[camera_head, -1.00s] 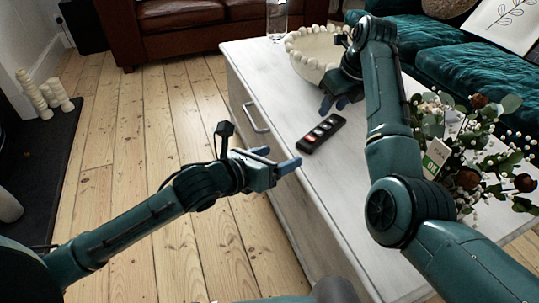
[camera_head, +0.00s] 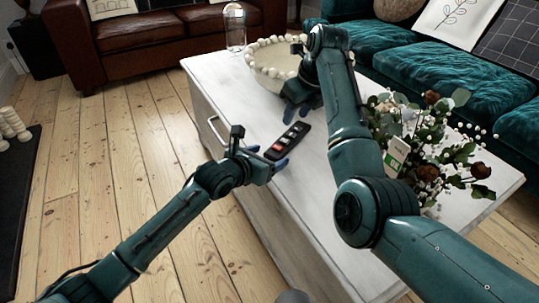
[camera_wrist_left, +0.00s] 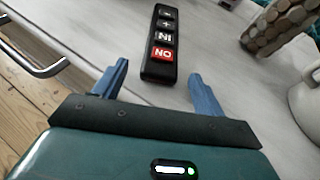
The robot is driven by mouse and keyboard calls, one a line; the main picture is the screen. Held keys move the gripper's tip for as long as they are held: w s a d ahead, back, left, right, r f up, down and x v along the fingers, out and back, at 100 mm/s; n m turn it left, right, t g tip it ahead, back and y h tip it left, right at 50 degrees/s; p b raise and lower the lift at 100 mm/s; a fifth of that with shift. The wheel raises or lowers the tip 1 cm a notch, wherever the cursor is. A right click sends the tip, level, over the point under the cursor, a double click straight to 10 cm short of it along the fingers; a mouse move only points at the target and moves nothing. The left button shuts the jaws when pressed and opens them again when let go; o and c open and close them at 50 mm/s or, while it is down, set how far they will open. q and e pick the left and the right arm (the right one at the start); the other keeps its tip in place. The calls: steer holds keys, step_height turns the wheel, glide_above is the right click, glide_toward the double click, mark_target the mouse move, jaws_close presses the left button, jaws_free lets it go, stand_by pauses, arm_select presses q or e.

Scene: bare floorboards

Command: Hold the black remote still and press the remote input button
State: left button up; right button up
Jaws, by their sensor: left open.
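In the left wrist view the remote (camera_wrist_left: 165,42) shows a red "ON" button (camera_wrist_left: 163,54) and an "IN" button (camera_wrist_left: 165,36). My left gripper (camera_head: 270,158) is open at the near end of the remote. In the left wrist view its blue fingertips (camera_wrist_left: 158,72) lie either side of that end, with gaps on both sides. My right gripper (camera_head: 299,108) hangs over the table beyond the remote, fingers apart and seemingly empty.
A beaded cream bowl (camera_head: 272,62) stands behind my right gripper, with a glass (camera_head: 234,28) farther back. Flowers (camera_head: 432,140) stand right of my right arm. The white table (camera_head: 205,78) has a metal handle (camera_head: 215,130) on its left side. Bare tabletop surrounds the remote.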

arm_select(q)
steer(key=shift+x, duration=0.8)
steer(key=c, duration=1.1)
arm_select(e)
steer(key=shift+c, duration=0.3)
jaws_close()
stand_by(1.0)
